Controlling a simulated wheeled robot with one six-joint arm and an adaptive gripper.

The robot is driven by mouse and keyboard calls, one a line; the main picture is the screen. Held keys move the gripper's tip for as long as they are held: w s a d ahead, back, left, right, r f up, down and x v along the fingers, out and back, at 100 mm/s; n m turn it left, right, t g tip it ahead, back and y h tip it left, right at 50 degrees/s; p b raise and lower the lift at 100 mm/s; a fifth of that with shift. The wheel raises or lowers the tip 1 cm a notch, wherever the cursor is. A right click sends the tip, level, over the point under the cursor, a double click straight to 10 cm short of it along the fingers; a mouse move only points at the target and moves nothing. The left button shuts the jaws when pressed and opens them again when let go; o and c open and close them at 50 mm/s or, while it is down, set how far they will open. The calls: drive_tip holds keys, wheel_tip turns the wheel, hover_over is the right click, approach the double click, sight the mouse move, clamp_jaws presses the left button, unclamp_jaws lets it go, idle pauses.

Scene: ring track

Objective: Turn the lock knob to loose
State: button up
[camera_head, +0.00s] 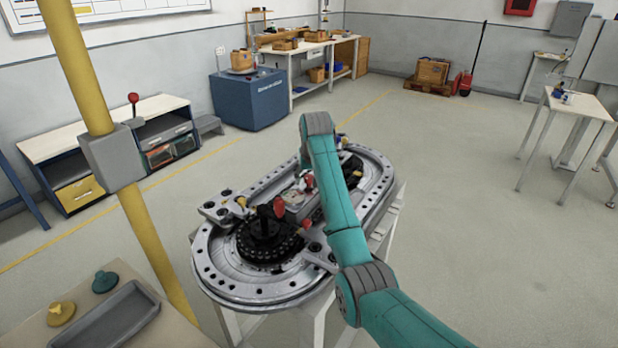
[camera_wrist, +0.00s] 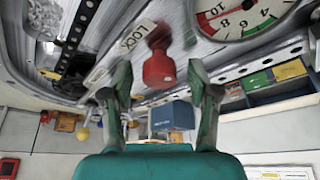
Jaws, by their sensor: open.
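The red lock knob (camera_wrist: 159,68) shows in the wrist view, next to a white plate marked LOCK (camera_wrist: 131,38). My gripper (camera_wrist: 160,75) is open, with one finger on each side of the knob in the picture. Whether either finger touches it I cannot tell. The oval ring track (camera_head: 230,278) stands on a light frame in the head view. Small red parts (camera_head: 279,205) show on its middle; which one is the lock knob is unclear. My teal arm reaches over the track and hides part of it and my gripper there.
A round gauge (camera_wrist: 240,14) lies near the knob in the wrist view. A yellow post (camera_head: 103,110) with a grey box (camera_head: 113,158) stands left of the track. A bench with a grey tray (camera_head: 107,318) is at the lower left. The floor right of the track is clear.

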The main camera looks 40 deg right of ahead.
clamp_jaws()
drive_tip(key=shift+n, duration=0.4)
drive_tip(key=n+y, duration=0.1)
drive_tip(key=n, duration=0.2)
drive_tip(key=shift+f+n+y, duration=0.1)
drive_tip(key=shift+n+y, duration=0.3)
drive_tip(key=n+y, duration=0.1)
drive_tip(key=n, duration=0.3)
drive_tip(key=shift+n+y, duration=0.3)
drive_tip(key=shift+y, duration=0.1)
drive_tip(key=n+y, duration=0.1)
drive_tip(key=n, duration=0.1)
drive_tip(key=n+g, duration=0.1)
drive_tip(key=n, duration=0.2)
drive_tip(key=shift+y, duration=0.4)
drive_tip(key=shift+n+g+y, duration=0.3)
drive_tip(key=shift+n+g, duration=0.3)
drive_tip(key=shift+n, duration=1.2)
